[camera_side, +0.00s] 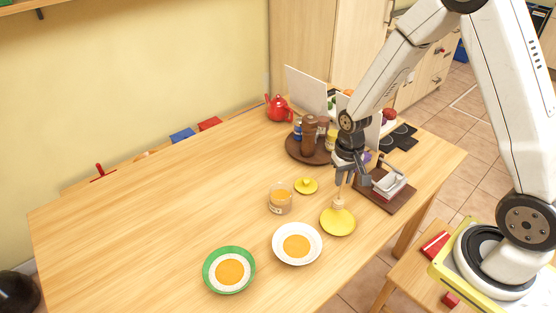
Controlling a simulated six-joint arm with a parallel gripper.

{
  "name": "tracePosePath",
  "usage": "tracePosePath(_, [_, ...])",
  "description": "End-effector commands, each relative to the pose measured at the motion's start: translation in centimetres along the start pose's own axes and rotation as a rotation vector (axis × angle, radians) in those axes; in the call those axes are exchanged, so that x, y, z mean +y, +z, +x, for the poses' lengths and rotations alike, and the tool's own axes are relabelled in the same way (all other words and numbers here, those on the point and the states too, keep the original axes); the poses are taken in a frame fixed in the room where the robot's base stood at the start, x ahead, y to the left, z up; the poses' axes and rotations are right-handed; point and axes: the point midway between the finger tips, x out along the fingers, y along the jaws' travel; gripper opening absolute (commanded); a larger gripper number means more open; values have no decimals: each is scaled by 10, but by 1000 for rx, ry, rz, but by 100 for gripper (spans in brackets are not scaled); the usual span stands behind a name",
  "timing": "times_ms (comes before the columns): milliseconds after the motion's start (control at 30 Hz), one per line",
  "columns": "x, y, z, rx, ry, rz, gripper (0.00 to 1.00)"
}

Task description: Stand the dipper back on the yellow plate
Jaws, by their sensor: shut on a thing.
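The yellow plate (338,226) lies on the table near its right front edge. The dipper (339,203) is a pale wooden stick with a thicker lower end, and it stands nearly upright over the plate. My gripper (346,179) points down and is shut on the dipper's upper part, which its fingers partly hide. The dipper's lower end overlaps the plate in the picture. I cannot tell whether it touches the plate or hangs just above it.
Left of the plate stand a glass jar (280,200) with orange contents, a yellow lid (306,185), a white bowl (297,257) and a green-rimmed bowl (207,272). A brown board (402,198) with a container and a round tray (294,151) are behind. The table's left is clear.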

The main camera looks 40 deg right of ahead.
Motion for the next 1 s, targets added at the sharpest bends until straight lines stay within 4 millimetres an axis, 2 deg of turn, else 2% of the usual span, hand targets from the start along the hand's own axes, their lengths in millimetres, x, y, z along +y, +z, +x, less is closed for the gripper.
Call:
tracePosePath(433, [0, 0, 33, -2, 0, 0, 0])
tracePosePath(933, [0, 0, 38, -1, 0, 0, 0])
tracePosePath(967, [0, 0, 38, 0, 0, 0, 30])
tracePosePath(1000, [0, 0, 38, 0, 0, 0, 43])
